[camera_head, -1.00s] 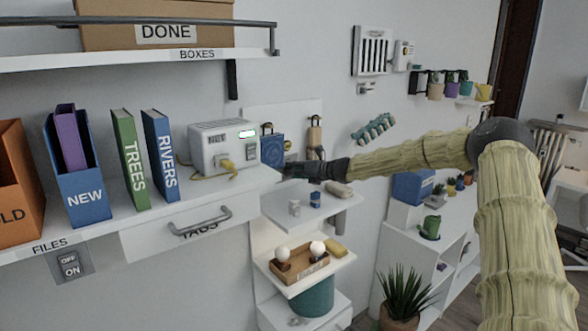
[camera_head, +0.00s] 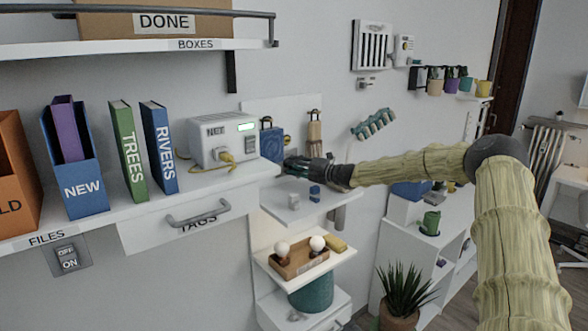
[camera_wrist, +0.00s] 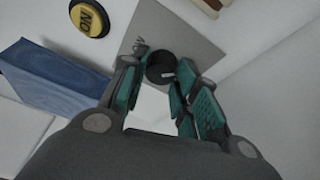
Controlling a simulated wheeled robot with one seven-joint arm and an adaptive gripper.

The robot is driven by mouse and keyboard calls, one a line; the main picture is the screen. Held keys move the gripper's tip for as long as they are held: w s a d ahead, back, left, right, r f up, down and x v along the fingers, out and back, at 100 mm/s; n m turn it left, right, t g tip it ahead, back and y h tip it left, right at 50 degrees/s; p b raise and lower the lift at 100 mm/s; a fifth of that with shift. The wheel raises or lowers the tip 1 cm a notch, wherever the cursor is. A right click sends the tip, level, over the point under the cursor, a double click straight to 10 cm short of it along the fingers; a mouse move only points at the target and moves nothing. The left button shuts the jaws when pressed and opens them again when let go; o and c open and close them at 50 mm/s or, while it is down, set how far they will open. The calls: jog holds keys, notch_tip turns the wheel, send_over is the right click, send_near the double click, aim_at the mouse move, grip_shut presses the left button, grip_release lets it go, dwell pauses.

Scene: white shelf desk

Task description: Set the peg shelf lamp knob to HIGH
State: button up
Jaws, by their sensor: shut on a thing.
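The lamp knob (camera_wrist: 161,68) is a dark round knob with a light pointer mark, set on a grey plate (camera_wrist: 190,38) in the wrist view. Part of a printed label shows at the plate's left; I cannot read the full setting. My gripper (camera_wrist: 156,80) has its teal-padded fingers on both sides of the knob, shut on it. In the head view my gripper (camera_head: 291,165) reaches left to the wall panel above the small shelf, just right of the blue bag. It hides the knob there.
A yellow ON button (camera_wrist: 89,17) is close left of the plate, and a blue object (camera_wrist: 55,76) lies below it. In the head view, the white box with a cord (camera_head: 222,140) and blue bag (camera_head: 271,142) are near the fingers. A small shelf (camera_head: 310,203) is below.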

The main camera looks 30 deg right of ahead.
jog(key=shift+d+r, duration=0.1)
jog(key=shift+d, duration=0.05)
dwell(0.4)
jog(key=o, duration=1)
jog(key=shift+d, duration=0.1)
jog(key=shift+f, duration=0.2)
jog(key=shift+s, duration=0.1)
jog(key=shift+d+v, duration=0.15)
jog(key=shift+v, duration=2.85)
jog(key=shift+d+v, duration=0.15)
jog(key=shift+v, duration=2.85)
jog(key=shift+f, duration=0.15)
